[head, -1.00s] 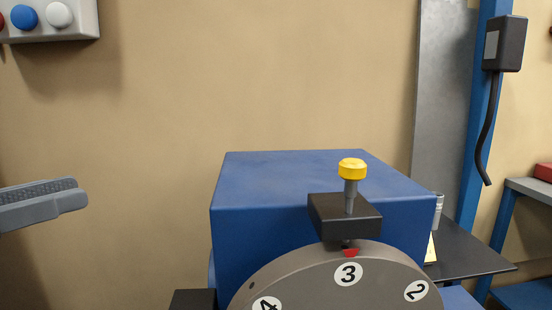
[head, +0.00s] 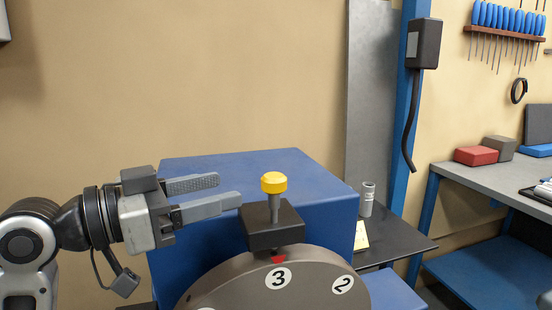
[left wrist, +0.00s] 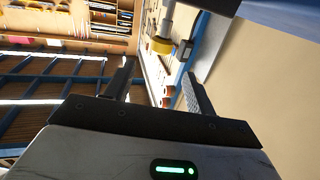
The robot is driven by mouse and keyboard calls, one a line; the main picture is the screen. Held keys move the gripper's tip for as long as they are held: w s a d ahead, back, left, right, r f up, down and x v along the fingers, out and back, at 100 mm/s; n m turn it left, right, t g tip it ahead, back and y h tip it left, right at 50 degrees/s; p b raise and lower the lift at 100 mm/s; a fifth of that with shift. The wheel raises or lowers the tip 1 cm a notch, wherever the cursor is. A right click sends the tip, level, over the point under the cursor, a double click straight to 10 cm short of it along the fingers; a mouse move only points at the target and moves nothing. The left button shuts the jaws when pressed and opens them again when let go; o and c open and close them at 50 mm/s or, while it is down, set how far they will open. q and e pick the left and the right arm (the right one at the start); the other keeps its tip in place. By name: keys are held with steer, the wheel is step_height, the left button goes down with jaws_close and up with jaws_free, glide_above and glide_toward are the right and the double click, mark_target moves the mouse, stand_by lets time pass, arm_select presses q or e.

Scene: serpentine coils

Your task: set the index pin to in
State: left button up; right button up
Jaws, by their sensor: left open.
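The index pin (head: 274,183) has a yellow knob on a grey shaft and stands upright in a black block (head: 272,226) on the blue housing (head: 190,240). A length of shaft shows between knob and block. Below the block a red mark sits above the number 3 on the grey dial (head: 240,275). My left gripper (head: 229,190) is open and empty, just left of the knob and apart from it, fingers pointing right. The knob also shows in the left wrist view (left wrist: 161,46), beyond the fingertips (left wrist: 157,75). My right gripper is out of view.
A dark shelf (head: 400,242) with a grey cylinder (head: 367,198) is right of the housing. A blue post (head: 403,130) with a black box and hanging cable stands behind it. A workbench (head: 480,183) is at far right. The wall space above the knob is clear.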

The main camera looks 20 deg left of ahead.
mark_target(269, 196)
arm_select(q)
steer(key=p+x, duration=0.2)
steer(key=x, duration=0.8)
jaws_close()
step_height(269, 196, down, 3)
steer(key=shift+r+b, duration=0.1)
steer(key=shift+b, duration=1)
steer(key=shift+c, duration=1.2)
jaws_free()
steer(key=shift+o, duration=1.2)
